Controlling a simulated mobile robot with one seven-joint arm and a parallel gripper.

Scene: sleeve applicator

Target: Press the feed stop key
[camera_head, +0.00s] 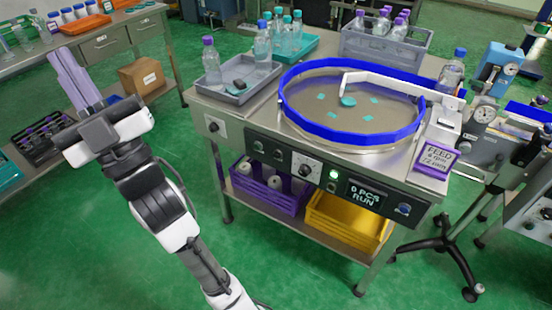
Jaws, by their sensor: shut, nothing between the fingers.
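The machine's front panel (232,133) carries several controls, and their labels are too small to read, so I cannot tell which one is the feed stop key. A lit green button or lamp (333,174) sits left of a display (366,193) reading "0 PCS RUN". A round blue-ringed control (403,209) is at the panel's right end. A white-rimmed knob (305,170) and smaller dark controls (268,150) are further left. My gripper (64,58), with purple fingers, is shut and empty at the upper left, well away from the panel.
A blue-rimmed turntable (300,123) with small teal pieces is on top, beside a purple FEED sign (436,160). A grey tray (205,86) with bottles stands at the left. Purple (250,196) and yellow (340,228) crates sit below. Green floor (120,260) is clear.

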